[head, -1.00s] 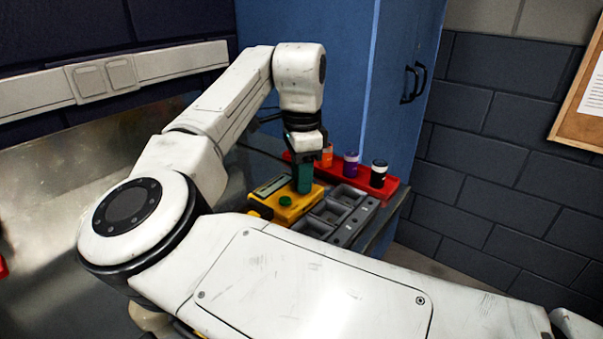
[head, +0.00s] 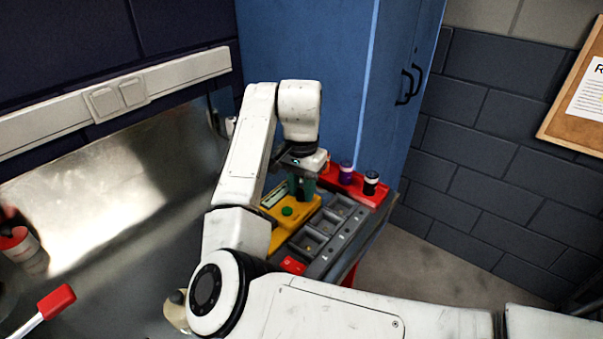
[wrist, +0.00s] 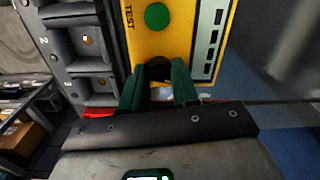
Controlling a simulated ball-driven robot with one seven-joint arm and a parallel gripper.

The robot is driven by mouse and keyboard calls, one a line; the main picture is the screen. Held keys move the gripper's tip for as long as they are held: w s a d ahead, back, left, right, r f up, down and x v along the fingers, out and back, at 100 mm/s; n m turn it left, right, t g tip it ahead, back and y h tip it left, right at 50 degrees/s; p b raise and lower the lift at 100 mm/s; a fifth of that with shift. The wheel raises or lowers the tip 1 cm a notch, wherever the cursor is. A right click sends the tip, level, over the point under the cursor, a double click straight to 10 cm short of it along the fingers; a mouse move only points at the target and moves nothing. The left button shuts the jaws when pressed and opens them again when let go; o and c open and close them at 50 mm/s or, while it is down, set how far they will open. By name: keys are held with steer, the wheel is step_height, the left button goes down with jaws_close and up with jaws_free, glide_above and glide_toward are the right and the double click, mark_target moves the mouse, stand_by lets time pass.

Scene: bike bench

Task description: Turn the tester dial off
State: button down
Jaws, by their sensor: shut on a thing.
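The yellow tester (head: 303,213) lies on the bench, with a green button (head: 287,211) on its top face. In the wrist view the tester (wrist: 183,42) shows the word TEST, its green button (wrist: 156,16) and a display strip (wrist: 208,42) with dark bars. A dark round knob, which looks like the dial (wrist: 158,68), sits at the tester's near end. My gripper (wrist: 159,82) has its two teal fingers shut on this dial, one on each side. The head view also shows my gripper (head: 302,188) pointing down at the tester's far end. The dial's pointer and markings are hidden.
A grey compartment tray (head: 320,240) stands close to the tester's right side. Behind it, a red tray (head: 384,197) holds a purple-banded bottle (head: 346,173) and a dark bottle (head: 371,183). A blue cabinet (head: 340,70) rises behind. A red-handled tool (head: 56,301) lies at left.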

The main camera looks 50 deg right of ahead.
mark_target(302, 190)
steer(key=shift+n+p, duration=1.5)
steer(key=shift+p, duration=0.1)
steer(key=c, duration=0.8)
jaws_free()
steer(key=shift+c, duration=0.2)
step_height(302, 190, up, 11)
steer(key=p, duration=0.1)
steer(key=shift+f, duration=0.15)
